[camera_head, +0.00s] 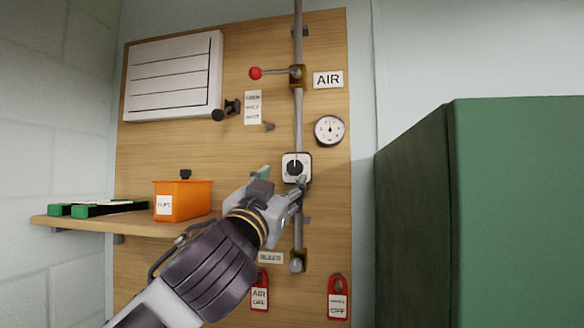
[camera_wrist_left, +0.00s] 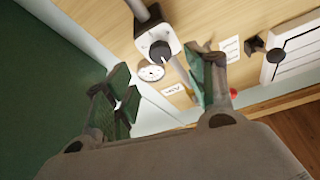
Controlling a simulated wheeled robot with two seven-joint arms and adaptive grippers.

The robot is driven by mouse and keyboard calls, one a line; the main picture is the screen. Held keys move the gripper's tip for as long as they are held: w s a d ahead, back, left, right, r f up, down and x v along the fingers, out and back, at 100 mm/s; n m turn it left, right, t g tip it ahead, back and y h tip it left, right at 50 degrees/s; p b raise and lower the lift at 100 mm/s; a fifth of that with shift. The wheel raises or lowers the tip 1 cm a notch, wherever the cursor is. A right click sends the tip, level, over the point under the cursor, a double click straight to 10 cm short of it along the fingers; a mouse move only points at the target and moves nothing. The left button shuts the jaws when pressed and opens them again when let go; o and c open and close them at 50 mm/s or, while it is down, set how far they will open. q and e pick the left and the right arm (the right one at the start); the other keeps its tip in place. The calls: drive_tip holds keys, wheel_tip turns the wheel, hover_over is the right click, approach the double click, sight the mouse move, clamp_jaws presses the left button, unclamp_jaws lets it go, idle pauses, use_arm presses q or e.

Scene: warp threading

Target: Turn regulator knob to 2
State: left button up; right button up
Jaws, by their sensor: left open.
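The regulator is a white square plate with a black round knob (camera_head: 295,168) on the vertical pipe in the middle of the board. The knob has a pale pointer mark; the numbers around it are too small to read. My left gripper (camera_head: 281,178) is open just in front of and below left of the knob, with one finger overlapping the plate's lower edge. In the left wrist view, the knob (camera_wrist_left: 160,50) shows beyond the two spread green-padded fingers, with nothing between them. I cannot tell whether a finger touches the plate. My right gripper is not in view.
A pressure gauge (camera_head: 329,130) sits right of the pipe, and a red-ended lever (camera_head: 256,73) is above. An orange bin (camera_head: 183,199) stands on a wooden shelf (camera_head: 130,225) at left. Red tags (camera_head: 338,297) hang below. A large green cabinet (camera_head: 520,210) blocks the right.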

sight(294, 170)
use_arm(q)
drive_tip(key=shift+p+x, duration=1.45)
drive_tip(key=shift+x, duration=2.6)
drive_tip(key=c, duration=1)
drive_tip(key=shift+n+b, duration=0.6)
drive_tip(key=shift+b, duration=0.7)
drive_tip(key=shift+y, duration=0.4)
drive_tip(key=o, duration=1)
